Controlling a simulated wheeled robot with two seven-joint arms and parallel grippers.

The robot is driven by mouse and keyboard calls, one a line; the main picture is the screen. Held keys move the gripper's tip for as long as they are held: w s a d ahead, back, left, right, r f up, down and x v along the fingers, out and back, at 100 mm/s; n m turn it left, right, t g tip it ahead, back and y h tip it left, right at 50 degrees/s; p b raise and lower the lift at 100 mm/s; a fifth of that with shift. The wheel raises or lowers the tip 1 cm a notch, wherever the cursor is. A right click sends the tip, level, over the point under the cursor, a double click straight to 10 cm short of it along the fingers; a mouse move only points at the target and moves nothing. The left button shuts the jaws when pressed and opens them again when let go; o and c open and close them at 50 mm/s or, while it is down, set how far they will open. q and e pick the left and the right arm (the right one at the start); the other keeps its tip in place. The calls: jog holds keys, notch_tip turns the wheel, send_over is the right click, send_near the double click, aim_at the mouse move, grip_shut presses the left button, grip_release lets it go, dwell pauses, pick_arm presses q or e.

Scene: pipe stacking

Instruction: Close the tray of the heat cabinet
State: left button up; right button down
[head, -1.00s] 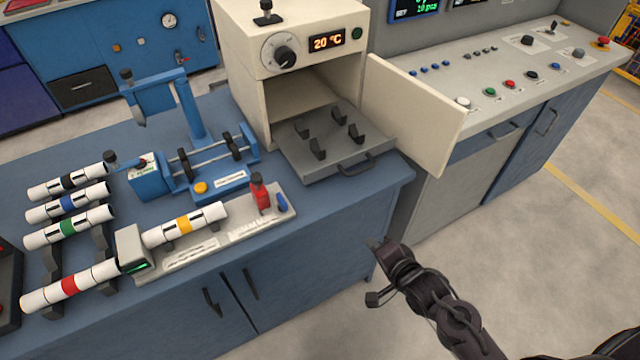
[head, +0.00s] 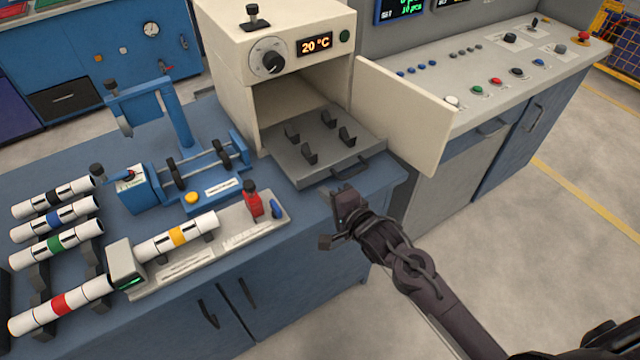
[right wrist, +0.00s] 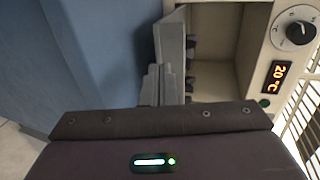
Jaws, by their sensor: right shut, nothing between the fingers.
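The heat cabinet (head: 222,75) is a cream box at the back of the blue bench, with its door (head: 405,115) swung open to the right. Its grey tray (head: 310,177) is pulled out of the opening and carries several dark upright holders and no pipe. A dark handle (head: 350,168) is on the tray's front edge. My right gripper (head: 331,197) is shut and empty, just in front of the tray near the handle; any contact cannot be told. The tray (right wrist: 172,35) also shows in the right wrist view beside the cabinet (right wrist: 225,70). My left gripper is out of view.
A blue fixture with rollers (head: 200,165) stands left of the tray. White banded pipes (head: 55,240) lie on racks at the left, and one with a yellow band (head: 180,237) lies on a grey measuring base. A control console (head: 480,100) stands right of the door.

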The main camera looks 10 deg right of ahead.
aim_at(312, 180)
jog(key=shift+w+a+r, duration=0.1)
jog(key=shift+w+a, duration=0.2)
jog(key=shift+w, duration=0.45)
jog(key=shift+w+a, duration=0.25)
jog(key=shift+w, duration=0.5)
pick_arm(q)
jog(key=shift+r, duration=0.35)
pick_arm(e)
jog(key=shift+w, duration=0.1)
